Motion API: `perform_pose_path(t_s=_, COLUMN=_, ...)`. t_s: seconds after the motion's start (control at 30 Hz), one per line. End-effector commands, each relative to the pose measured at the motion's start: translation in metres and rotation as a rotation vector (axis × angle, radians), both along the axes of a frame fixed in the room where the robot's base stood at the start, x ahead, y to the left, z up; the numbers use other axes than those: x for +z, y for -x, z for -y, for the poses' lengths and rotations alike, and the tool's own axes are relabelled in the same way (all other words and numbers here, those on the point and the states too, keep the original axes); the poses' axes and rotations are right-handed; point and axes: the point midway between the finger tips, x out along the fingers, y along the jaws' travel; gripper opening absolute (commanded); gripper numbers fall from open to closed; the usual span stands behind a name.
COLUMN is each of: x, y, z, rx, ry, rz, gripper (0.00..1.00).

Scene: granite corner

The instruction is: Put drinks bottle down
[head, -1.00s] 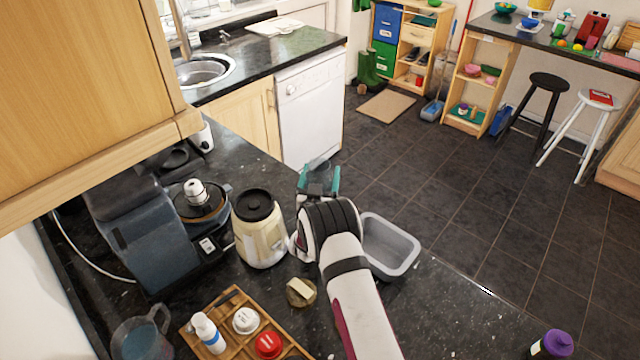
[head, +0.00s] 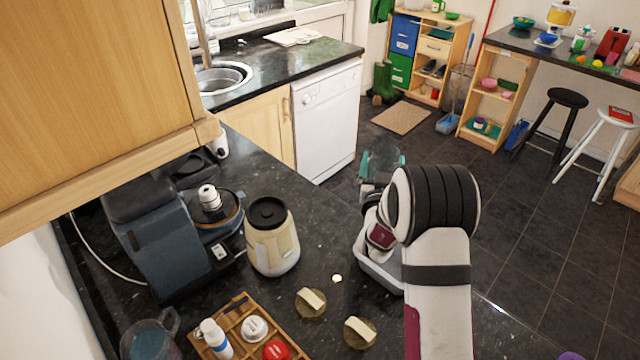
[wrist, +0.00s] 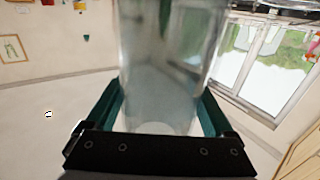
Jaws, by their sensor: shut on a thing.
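My gripper (wrist: 164,100) has teal fingers. In the wrist view it is shut on a clear, see-through drinks bottle (wrist: 170,50), with a finger on each side of it. The bottle's far end runs out of the top of that view. In the head view my gripper (head: 381,164) is beyond my wrist, past the far side of the grey tub. The bottle is hard to make out there against the dark floor. My arm covers part of the tub.
A grey tub (head: 378,273) stands on the dark worktop (head: 325,232). A cream jar with a black lid (head: 272,240), a kitchen machine (head: 155,240), two round pieces with cream blocks (head: 310,302) (head: 360,332) and a wooden tray (head: 236,312) stand left of my arm.

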Motion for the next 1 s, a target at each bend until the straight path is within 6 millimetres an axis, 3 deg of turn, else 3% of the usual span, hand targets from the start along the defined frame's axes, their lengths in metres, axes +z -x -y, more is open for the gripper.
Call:
perform_pose_path(t_s=0.13, x=0.026, y=0.002, z=-0.021, rx=0.052, ry=-0.008, rz=0.009, gripper=0.26)
perform_pose_path(t_s=0.23, x=0.062, y=0.011, z=-0.052, rx=0.131, ry=-0.019, rz=0.014, gripper=0.26)
perform_pose_path(t_s=0.4, x=0.125, y=0.042, z=-0.11, rx=0.284, ry=-0.018, rz=0.012, gripper=0.26)
perform_pose_path(t_s=0.53, x=0.155, y=0.068, z=-0.139, rx=0.369, ry=-0.007, rz=0.007, gripper=0.26)
perform_pose_path(t_s=0.67, x=0.159, y=0.078, z=-0.159, rx=0.404, ry=0.0, rz=-0.001, gripper=0.26)
perform_pose_path(t_s=0.9, x=0.115, y=0.068, z=-0.23, rx=0.408, ry=0.001, rz=-0.005, gripper=0.26)
perform_pose_path(t_s=1.0, x=0.102, y=0.064, z=-0.252, rx=0.405, ry=0.002, rz=-0.002, gripper=0.26)
